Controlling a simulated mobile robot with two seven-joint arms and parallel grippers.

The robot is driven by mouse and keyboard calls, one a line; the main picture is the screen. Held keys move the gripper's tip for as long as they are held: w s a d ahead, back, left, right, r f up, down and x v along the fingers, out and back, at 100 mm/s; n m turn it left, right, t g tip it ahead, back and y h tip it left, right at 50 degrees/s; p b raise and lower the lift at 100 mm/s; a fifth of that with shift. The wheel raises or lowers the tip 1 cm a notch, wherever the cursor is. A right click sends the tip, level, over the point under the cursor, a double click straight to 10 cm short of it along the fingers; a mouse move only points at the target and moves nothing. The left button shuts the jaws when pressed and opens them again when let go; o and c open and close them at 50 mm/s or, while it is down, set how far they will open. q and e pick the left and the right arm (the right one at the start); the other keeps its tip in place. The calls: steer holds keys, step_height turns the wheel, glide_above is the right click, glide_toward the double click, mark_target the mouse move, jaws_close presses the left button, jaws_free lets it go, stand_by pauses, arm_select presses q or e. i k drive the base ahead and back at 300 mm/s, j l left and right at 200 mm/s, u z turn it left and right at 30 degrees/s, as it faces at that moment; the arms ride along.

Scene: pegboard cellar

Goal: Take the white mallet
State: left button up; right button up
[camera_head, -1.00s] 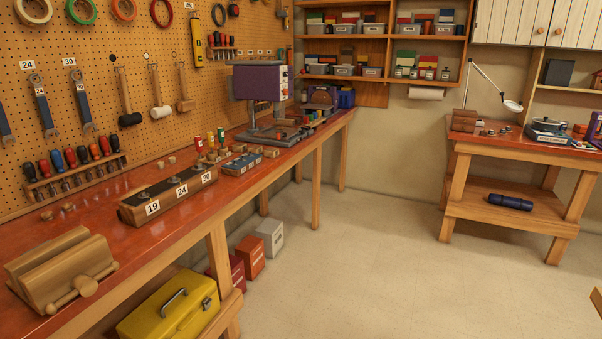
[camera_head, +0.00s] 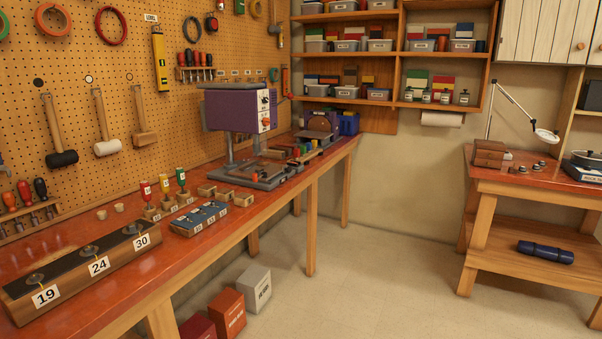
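The white mallet (camera_head: 107,147) hangs head-down on the pegboard at the left, with a wooden handle and a white head. A black-headed mallet (camera_head: 62,158) hangs to its left and an all-wood mallet (camera_head: 145,139) to its right. All three hang above the back of the red-topped workbench. Neither of my grippers shows in the head view.
The workbench (camera_head: 150,275) runs along the pegboard wall, carrying a numbered block (camera_head: 85,262), small coloured bottles (camera_head: 164,184) and a purple drill press (camera_head: 232,110). Boxes (camera_head: 255,288) stand on the floor by it. The floor (camera_head: 375,280) between the benches is clear.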

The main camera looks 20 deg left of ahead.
mark_target(108, 145)
steer(key=i, duration=2.7)
steer(key=i+l+u, duration=0.15)
steer(key=i+u, duration=0.15)
steer(key=i+l+u, duration=0.35)
steer(key=i+j+u, duration=0.1)
steer(key=u, duration=2.8)
